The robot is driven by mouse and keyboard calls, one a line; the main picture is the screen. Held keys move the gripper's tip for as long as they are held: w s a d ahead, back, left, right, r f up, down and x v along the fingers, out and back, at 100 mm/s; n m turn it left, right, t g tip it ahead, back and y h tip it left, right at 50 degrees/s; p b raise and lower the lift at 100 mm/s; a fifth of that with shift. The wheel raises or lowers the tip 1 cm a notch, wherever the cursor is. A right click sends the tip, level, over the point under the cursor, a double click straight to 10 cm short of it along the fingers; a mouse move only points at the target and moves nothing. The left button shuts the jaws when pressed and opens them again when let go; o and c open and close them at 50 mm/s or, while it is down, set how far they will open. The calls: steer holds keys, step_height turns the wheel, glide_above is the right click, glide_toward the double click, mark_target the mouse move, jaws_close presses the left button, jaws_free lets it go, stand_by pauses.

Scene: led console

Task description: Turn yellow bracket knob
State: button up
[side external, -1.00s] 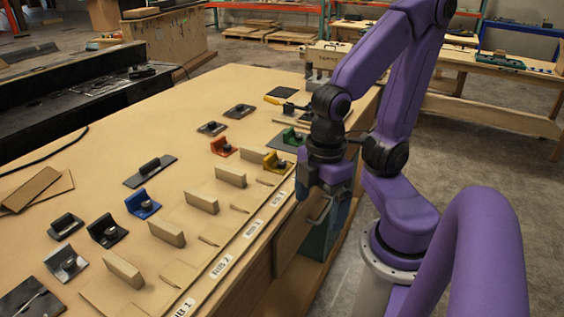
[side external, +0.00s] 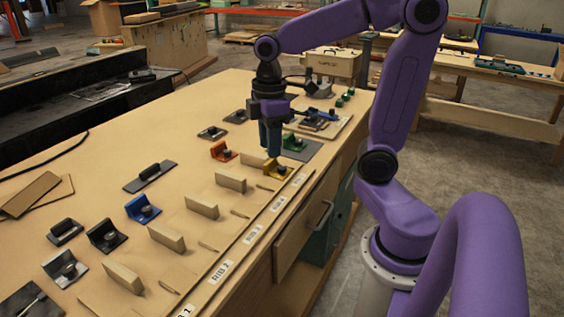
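The yellow bracket (side external: 275,167) stands on the wooden bench near its front edge, with a dark knob (side external: 281,170) on it. My gripper (side external: 271,157) points straight down just above and behind the yellow bracket, its fingertips close to the bracket's top left side. I cannot tell whether the fingers touch the bracket or knob. The fingers look close together, but their gap is not clear from this side.
A green bracket (side external: 295,142) is to the right and a red-orange bracket (side external: 223,152) to the left. Wooden blocks (side external: 230,181) stand in a row along the front. A blue bracket (side external: 142,209) and black brackets (side external: 107,233) lie further left. Tools (side external: 318,122) lie behind.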

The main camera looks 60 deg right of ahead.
step_height(320, 180, up, 4)
steer(key=m, duration=0.1)
glide_above(282, 167)
steer(key=a, duration=0.1)
steer(key=f, duration=1.7)
steer(key=shift+d+f, duration=0.15)
steer(key=shift+d, duration=0.25)
jaws_close()
